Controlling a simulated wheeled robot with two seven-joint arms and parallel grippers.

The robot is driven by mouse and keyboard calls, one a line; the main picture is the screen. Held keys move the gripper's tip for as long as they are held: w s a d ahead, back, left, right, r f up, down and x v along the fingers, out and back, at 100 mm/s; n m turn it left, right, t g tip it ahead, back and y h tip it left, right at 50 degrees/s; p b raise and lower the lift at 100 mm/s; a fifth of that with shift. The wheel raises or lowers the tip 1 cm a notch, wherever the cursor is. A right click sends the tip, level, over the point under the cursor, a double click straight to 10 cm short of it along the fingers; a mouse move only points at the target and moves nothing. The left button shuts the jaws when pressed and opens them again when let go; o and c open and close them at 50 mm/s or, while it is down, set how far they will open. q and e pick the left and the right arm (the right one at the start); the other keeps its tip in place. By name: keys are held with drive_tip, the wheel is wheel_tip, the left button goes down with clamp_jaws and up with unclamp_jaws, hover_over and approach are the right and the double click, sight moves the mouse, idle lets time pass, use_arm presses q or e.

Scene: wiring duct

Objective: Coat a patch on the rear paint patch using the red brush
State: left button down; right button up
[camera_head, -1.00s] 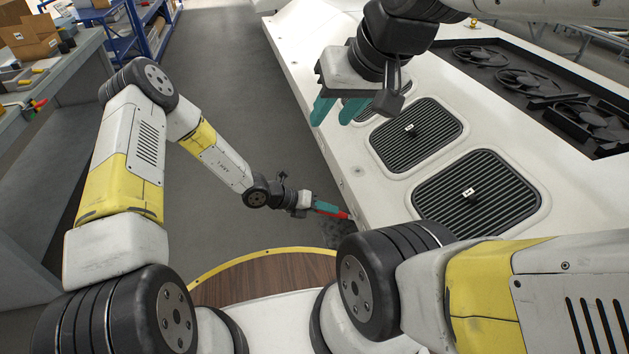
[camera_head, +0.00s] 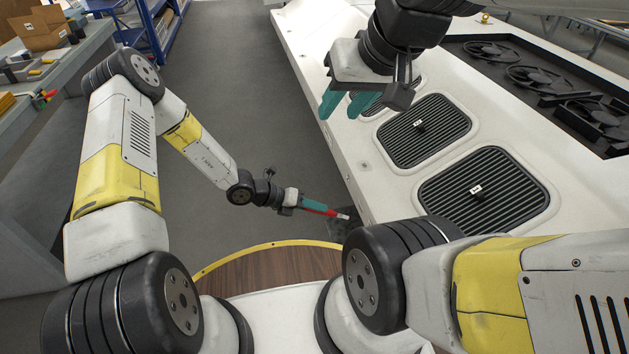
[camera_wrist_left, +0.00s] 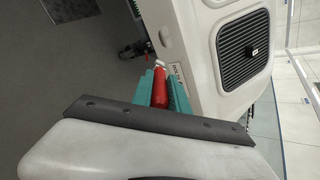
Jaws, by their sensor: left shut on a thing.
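My left gripper (camera_head: 314,205) is low, beside the near side of the large white panelled body (camera_head: 352,160). It is shut on the red brush (camera_head: 329,212), whose pale tip points toward the white side wall. In the left wrist view the red brush (camera_wrist_left: 160,88) sits between the teal fingers, its light end close to the wall's edge. Whether the tip touches the wall is unclear. My right gripper (camera_head: 345,105) hangs above the white top, its two teal fingers apart with nothing between them. I cannot make out a rear paint patch in these views.
Black slatted vents (camera_head: 424,130) and (camera_head: 484,192) lie in the white top, with a recessed row of fans (camera_head: 535,78) behind. A grey workbench (camera_head: 60,75) with boxes stands at left. Grey floor (camera_head: 225,90) is clear between.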

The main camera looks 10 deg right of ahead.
sight(304, 209)
use_arm(q)
drive_tip(key=shift+a, duration=0.25)
drive_tip(key=shift+s+a, duration=0.1)
drive_tip(key=shift+a, duration=1.4)
